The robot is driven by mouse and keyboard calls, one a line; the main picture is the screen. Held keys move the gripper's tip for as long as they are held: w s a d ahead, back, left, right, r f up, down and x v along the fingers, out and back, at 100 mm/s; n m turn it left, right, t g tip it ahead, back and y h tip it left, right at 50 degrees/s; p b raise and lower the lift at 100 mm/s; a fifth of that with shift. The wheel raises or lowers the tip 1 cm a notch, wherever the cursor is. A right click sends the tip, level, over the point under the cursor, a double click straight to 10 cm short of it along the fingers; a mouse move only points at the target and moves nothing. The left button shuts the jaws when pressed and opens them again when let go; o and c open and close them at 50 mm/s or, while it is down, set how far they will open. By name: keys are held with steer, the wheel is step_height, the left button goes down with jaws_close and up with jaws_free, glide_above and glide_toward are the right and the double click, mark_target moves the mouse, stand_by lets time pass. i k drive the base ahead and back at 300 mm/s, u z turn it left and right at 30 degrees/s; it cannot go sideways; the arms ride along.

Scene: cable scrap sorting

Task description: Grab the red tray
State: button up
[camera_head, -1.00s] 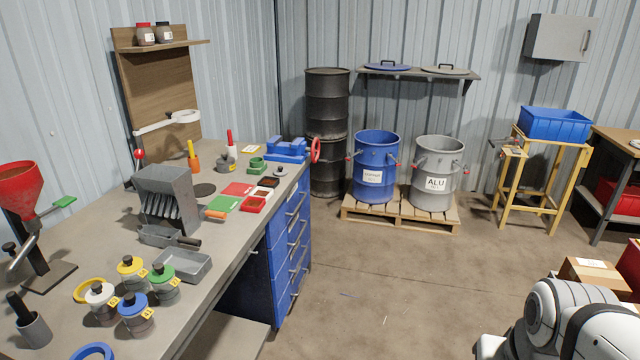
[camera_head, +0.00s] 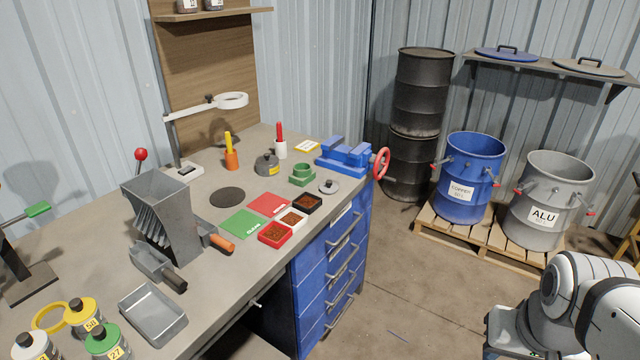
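The small square red tray (camera_head: 276,235) sits on the workbench near its front edge, with brown-orange scrap in it. A white tray (camera_head: 293,218) and a black tray (camera_head: 308,203) with similar contents stand in a row behind it. A flat red mat (camera_head: 269,204) and a flat green mat (camera_head: 246,223) marked "CLEAN" lie to its left. My white arm shows at the lower right, well apart from the bench and the tray. My gripper is out of the picture.
A grey slotted hopper (camera_head: 160,215), a scoop (camera_head: 157,265) and an orange-handled tool (camera_head: 215,238) stand left of the trays. A blue vise (camera_head: 345,157) is at the bench's far end. Open floor (camera_head: 410,310) lies between bench and arm.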

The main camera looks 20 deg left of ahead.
mark_target(275, 234)
steer(key=u, duration=0.7)
steer(key=i, duration=1.3)
steer(key=u, duration=0.65)
steer(key=k, duration=0.9)
steer(key=u, duration=0.15)
steer(key=i, duration=0.9)
steer(key=z, duration=0.1)
